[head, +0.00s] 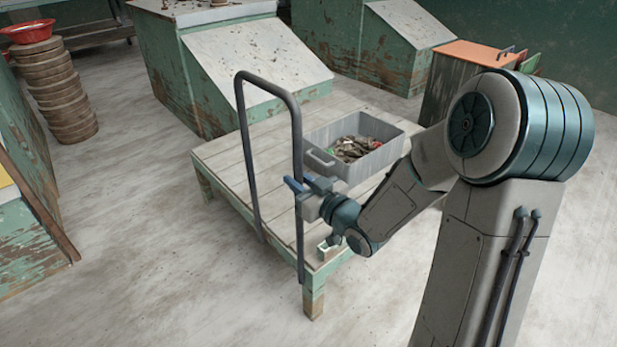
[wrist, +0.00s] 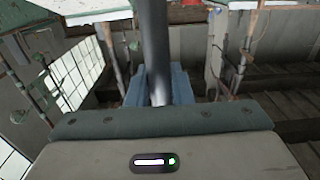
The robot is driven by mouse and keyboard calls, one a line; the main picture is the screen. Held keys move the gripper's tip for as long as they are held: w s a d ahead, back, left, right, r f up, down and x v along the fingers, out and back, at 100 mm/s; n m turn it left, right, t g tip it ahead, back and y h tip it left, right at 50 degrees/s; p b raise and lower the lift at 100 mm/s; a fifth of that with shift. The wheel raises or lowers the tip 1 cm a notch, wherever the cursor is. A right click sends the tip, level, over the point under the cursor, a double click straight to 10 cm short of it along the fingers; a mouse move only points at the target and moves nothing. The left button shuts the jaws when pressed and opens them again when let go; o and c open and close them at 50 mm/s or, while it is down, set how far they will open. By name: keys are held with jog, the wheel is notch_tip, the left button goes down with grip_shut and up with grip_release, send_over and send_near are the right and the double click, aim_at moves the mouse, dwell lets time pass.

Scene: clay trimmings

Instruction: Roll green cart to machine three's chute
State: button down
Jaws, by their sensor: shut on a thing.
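The green cart (head: 228,160) is a low flat platform with pale boards, a worn green edge and a dark grey push handle (head: 243,120) rising at its near side. A grey bin (head: 385,133) with clay scraps in it stands on the platform. My gripper (head: 294,186) is shut on the right upright of the handle, about halfway up. In the wrist view the dark handle bar (wrist: 155,50) stands between the blue fingers (wrist: 160,84). The cart's far right part is hidden behind my arm. No machine number can be read.
Green machines with sloped grey chutes stand behind the cart (head: 260,60) and farther back (head: 410,22). An orange-topped cabinet (head: 470,52) is at the right. Stacked round discs (head: 55,90) under a red bowl (head: 28,31) stand at the left. The floor left of the cart is clear.

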jog(key=shift+s+a+b, duration=0.25)
jog(key=shift+s+a, duration=0.5)
jog(key=shift+a, duration=0.25)
jog(key=shift+s+a+b, duration=0.2)
jog(key=shift+s+a, duration=0.5)
jog(key=shift+a, duration=0.3)
